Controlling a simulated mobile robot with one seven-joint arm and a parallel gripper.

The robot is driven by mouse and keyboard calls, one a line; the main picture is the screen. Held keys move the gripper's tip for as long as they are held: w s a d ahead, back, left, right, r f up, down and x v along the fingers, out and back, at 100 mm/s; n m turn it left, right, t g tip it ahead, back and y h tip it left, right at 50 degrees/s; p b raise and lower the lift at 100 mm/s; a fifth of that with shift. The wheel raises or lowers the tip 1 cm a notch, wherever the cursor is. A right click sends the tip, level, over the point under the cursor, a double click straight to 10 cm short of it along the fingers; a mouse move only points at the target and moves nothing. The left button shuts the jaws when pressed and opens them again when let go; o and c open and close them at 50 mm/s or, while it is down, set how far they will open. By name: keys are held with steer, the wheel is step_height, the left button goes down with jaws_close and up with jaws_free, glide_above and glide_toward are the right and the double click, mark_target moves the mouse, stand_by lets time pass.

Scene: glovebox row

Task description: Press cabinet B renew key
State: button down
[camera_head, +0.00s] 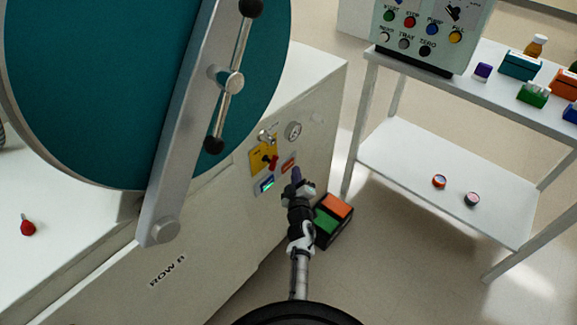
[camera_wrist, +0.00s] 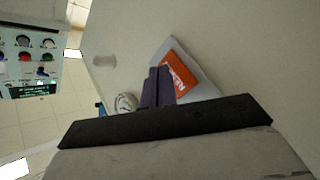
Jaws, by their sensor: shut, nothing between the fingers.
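Cabinet B (camera_head: 170,262) is the white cabinet marked "ROW B", with a small control panel on its face at the right. An orange key (camera_head: 289,164) sits on that panel, beside a yellow plate with a red handle (camera_head: 269,161). In the wrist view the orange key (camera_wrist: 181,75) is large, on a pale plate, with white lettering partly hidden by my fingers. My gripper (camera_head: 296,174) is shut and empty, its dark fingertips (camera_wrist: 159,72) close in front of the key and overlapping its edge in the wrist view. I cannot tell whether they touch it.
A round gauge (camera_head: 293,131) and a lit display (camera_head: 266,185) are near the key. A large teal round door (camera_head: 90,80) with a metal bar is at the left. A black box with orange and green tops (camera_head: 328,222) stands below the panel. A white shelf (camera_head: 430,175) is at right.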

steer(key=shift+w+a, duration=0.1)
steer(key=shift+a, duration=0.05)
steer(key=shift+w+a+b, duration=0.15)
steer(key=shift+a+b, duration=0.05)
steer(key=shift+b, duration=0.1)
steer(key=shift+w+a, duration=0.25)
steer(key=shift+a, duration=0.1)
stand_by(0.6)
steer(key=shift+d, duration=0.1)
steer(key=shift+s+d+p, duration=0.4)
steer(key=shift+s+d, duration=0.1)
steer(key=shift+d, duration=0.05)
steer(key=shift+d, duration=0.1)
steer(key=s+d+p, duration=0.1)
steer(key=d+p, duration=0.1)
steer(key=s+d+p, duration=0.1)
steer(key=s+d, duration=0.1)
steer(key=shift+p, duration=0.35)
